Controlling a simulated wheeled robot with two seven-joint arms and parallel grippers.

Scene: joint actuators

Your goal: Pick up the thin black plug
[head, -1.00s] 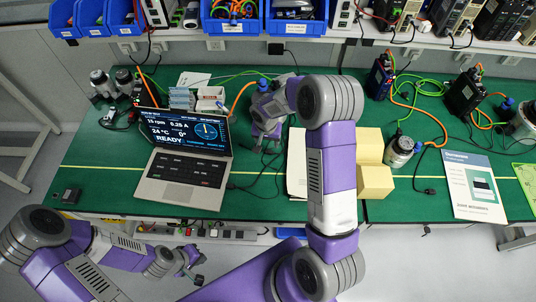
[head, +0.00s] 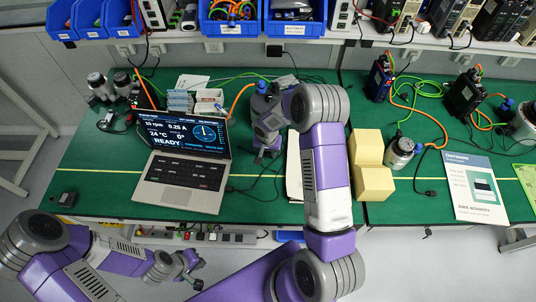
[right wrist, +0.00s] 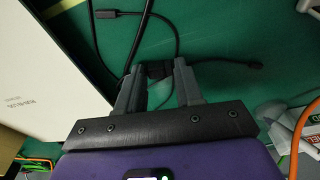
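My right gripper (right wrist: 158,76) points down at the green table; in the head view it (head: 262,157) is right of the laptop. Its fingers are apart, with a short dark piece (right wrist: 158,70) between the tips. I cannot tell whether they touch it. Another black cable end (right wrist: 255,64) lies right of the fingers. I cannot tell which is the named plug. My left gripper (head: 194,268) is empty and appears open, in front of the table.
The open laptop (head: 180,185) stands left of my right gripper. A white booklet (head: 294,165) and yellow blocks (head: 374,183) are to the right. A silver motor (head: 400,152) and a printed sheet (head: 474,187) lie farther right. Blue bins (head: 235,25) line the back shelf.

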